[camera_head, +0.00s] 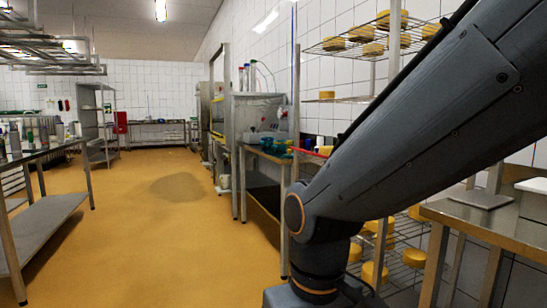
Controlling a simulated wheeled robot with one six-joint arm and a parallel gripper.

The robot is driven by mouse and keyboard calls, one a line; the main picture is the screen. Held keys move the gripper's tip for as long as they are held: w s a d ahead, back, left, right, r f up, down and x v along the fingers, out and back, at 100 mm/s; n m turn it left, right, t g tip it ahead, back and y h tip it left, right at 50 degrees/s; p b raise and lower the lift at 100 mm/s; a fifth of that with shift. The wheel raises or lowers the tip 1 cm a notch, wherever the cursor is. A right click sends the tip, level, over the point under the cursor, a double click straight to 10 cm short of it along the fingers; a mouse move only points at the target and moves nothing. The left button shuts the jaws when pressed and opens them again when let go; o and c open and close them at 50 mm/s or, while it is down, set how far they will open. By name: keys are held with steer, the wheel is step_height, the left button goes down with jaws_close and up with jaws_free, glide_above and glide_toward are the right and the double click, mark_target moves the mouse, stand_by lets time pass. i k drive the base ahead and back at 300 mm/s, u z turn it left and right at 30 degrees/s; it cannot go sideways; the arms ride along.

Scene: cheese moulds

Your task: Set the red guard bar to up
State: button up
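A thin red bar (308,152) shows in the head view, right of centre, just beyond my arm. It lies nearly level, sloping slightly down to the right, near the end of the steel table. It may be the red guard bar, but it is small, and I cannot tell what it is fixed to. My own grey arm crosses the right side of the view from upper right to lower centre and may hide part of this area. My gripper is not in view.
A steel table (268,155) with a machine stands along the right wall. Wire shelves (345,50) hold yellow cheeses. Another steel table (470,215) stands at the right edge. A long table (50,150) is at the left. The orange floor (150,230) between is clear.

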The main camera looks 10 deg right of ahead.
mark_target(324, 156)
steer(key=u, duration=0.15)
steer(key=i, duration=1.25)
steer(key=z, duration=2.6)
steer(key=k, duration=1.05)
steer(key=u, duration=1.3)
steer(key=i, duration=0.55)
steer(key=z, duration=0.05)
